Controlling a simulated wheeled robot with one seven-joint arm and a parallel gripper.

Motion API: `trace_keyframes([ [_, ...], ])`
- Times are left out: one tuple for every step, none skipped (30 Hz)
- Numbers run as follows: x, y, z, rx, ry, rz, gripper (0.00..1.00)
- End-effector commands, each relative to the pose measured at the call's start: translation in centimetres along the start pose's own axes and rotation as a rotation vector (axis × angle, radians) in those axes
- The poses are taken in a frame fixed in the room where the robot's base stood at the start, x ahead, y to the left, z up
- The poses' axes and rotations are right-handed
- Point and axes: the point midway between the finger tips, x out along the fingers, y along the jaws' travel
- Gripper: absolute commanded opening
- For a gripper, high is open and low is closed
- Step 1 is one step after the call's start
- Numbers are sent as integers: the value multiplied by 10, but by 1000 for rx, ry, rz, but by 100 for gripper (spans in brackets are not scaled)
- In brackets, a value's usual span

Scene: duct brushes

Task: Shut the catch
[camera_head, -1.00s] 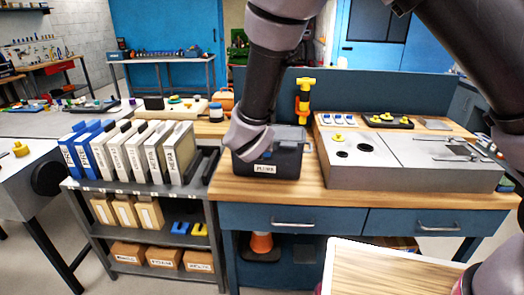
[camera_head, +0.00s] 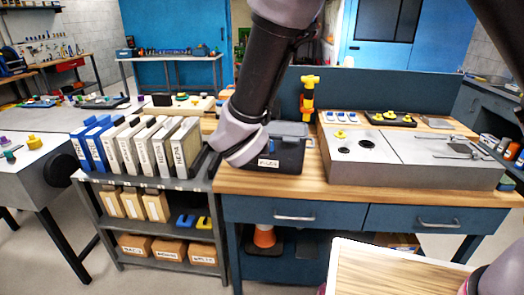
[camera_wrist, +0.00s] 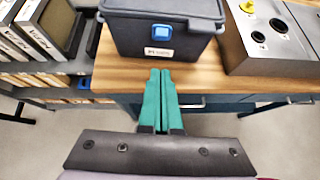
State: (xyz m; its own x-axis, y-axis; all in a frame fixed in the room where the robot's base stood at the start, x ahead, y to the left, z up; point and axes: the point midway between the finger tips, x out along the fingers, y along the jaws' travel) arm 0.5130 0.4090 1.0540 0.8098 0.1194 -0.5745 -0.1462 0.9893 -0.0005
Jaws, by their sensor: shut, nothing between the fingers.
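A dark grey lidded box (camera_head: 288,152) stands on the wooden bench top, and it also shows in the wrist view (camera_wrist: 190,35). Its lid looks lowered. The blue catch (camera_wrist: 161,32) is on the front face, above a white label (camera_wrist: 158,52); I cannot tell whether it is fastened. My gripper (camera_wrist: 160,72) has green fingers, shut together and empty. In the picture the tips lie just below the label, pointing towards the box front, apart from the catch.
A grey metal unit (camera_head: 375,172) with knobs stands right of the box. Upright labelled filters (camera_head: 160,150) fill the shelf at left. A yellow tap-like fitting (camera_head: 309,95) stands behind the box. Bench drawers (camera_head: 290,213) are below. A light wooden surface (camera_head: 390,275) is at the front right.

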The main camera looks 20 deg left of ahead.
Motion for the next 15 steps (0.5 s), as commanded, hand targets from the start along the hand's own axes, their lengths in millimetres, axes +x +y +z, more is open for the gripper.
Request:
trace_keyframes([
  [-10,1,0,1,0,4,0],
  [-15,0,0,2,0,2,0],
  [-20,0,-1,1,1,2,0],
  [-24,0,-1,1,0,2,0],
  [-26,0,-1,1,0,2,0],
  [-30,0,-1,1,0,1,0],
  [-32,0,-1,1,0,1,0],
  [-33,0,-2,0,0,1,0],
  [-34,0,-2,0,0,1,0],
  [-35,0,-2,0,0,0,0],
  [-36,0,-2,0,1,0,0],
  [-36,0,-2,0,0,0,0],
  [-36,0,-2,0,0,0,0],
  [-36,0,-2,0,0,0,0],
  [-36,0,-2,0,0,0,0],
])
